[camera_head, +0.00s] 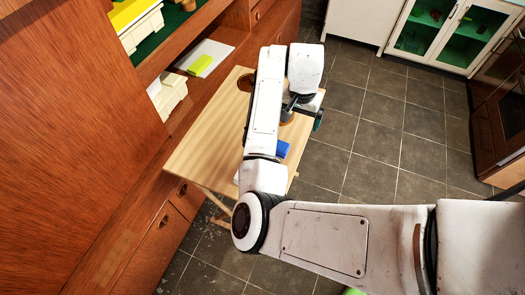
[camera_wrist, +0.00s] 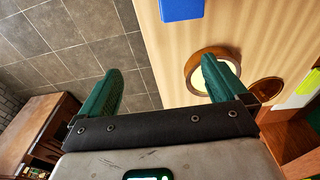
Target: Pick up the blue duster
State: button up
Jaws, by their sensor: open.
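The blue duster (camera_head: 282,149) lies on a light wooden table, partly hidden behind my arm. In the wrist view it shows as a flat blue block (camera_wrist: 181,9) at the top edge, cut off by the frame. My gripper (camera_wrist: 161,72) is open with nothing between its dark green fingers. In the head view my gripper (camera_head: 303,110) is over the table's right edge, beyond the duster and apart from it.
The light wooden table (camera_head: 203,142) also holds a brown-rimmed round dish (camera_wrist: 195,83) by my right finger and a brown round piece (camera_wrist: 267,89). A wooden wall unit (camera_head: 75,150) stands along the left. Tiled floor (camera_head: 375,130) is open on the right.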

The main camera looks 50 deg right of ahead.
jog(key=shift+y, duration=0.6)
jog(key=a, duration=0.1)
jog(key=w+a, duration=0.1)
jog(key=a, duration=0.1)
jog(key=a+f, duration=0.1)
jog(key=a, duration=0.1)
jog(key=shift+w+f, duration=0.1)
jog(key=shift+w, duration=0.3)
notch_tip(320, 180, down, 4)
jog(key=shift+f, duration=0.25)
jog(key=shift+w+f+p, duration=0.15)
jog(key=shift+f+p, duration=0.05)
jog(key=shift+f, duration=1.25)
jog(key=shift+w+f+p, duration=0.15)
jog(key=shift+f, duration=1.3)
jog(key=shift+c, duration=0.2)
jog(key=c, duration=1)
jog(key=shift+r, duration=0.1)
